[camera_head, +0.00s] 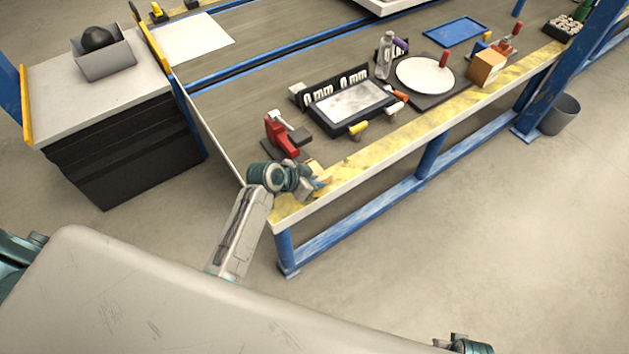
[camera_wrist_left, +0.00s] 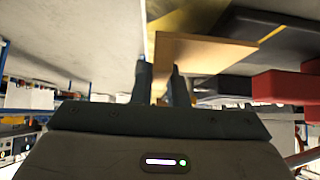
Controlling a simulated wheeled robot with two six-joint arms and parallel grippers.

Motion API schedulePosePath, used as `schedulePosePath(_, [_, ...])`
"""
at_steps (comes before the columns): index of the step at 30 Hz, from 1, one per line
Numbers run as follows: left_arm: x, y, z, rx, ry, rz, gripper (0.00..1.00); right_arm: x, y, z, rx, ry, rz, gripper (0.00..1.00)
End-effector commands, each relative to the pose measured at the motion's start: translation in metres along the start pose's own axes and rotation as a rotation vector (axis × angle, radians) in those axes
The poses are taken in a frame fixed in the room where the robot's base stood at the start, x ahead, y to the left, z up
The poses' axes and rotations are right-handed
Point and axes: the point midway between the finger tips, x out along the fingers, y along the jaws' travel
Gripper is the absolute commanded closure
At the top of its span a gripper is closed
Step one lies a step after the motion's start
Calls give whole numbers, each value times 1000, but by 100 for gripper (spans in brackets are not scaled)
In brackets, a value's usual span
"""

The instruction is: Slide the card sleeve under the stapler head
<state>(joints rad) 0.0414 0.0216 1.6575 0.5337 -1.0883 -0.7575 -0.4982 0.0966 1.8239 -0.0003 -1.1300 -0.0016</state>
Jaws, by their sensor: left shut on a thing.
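The card sleeve is a flat tan piece (camera_wrist_left: 205,52) between the fingers of my left gripper (camera_wrist_left: 160,82) in the wrist view. In the head view my left gripper (camera_head: 318,184) is at the near left corner of the workbench, with a small tan part of the sleeve (camera_head: 316,167) showing beside it. The gripper is shut on the sleeve. The red stapler (camera_head: 280,137) with a grey upper part stands on the bench just behind and left of the gripper. Its red side (camera_wrist_left: 285,85) shows at the right of the wrist view.
A black framed plate (camera_head: 322,88) and yellow-handled clamps (camera_head: 358,128) stand right of the stapler. Farther along are a white disc (camera_head: 425,75), a bottle (camera_head: 385,57) and a cardboard box (camera_head: 486,66). The bench (camera_head: 385,140) has a yellow-marked front edge.

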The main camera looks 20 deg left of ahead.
Motion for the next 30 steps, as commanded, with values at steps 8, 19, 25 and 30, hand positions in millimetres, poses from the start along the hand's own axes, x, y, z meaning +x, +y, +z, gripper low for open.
schedulePosePath(8, [-1,-1,0,0,-1,0,100,-4,0,0,0,0,0,64])
schedulePosePath(19, [0,-1,0,0,0,0,100,-4,0,0,0,0,0,64])
schedulePosePath(25, [0,-2,0,0,0,0,100,-5,-1,1,1,-3,-2,64])
schedulePosePath(30, [-1,-2,-1,0,0,0,100,-8,0,0,1,-1,-2,64])
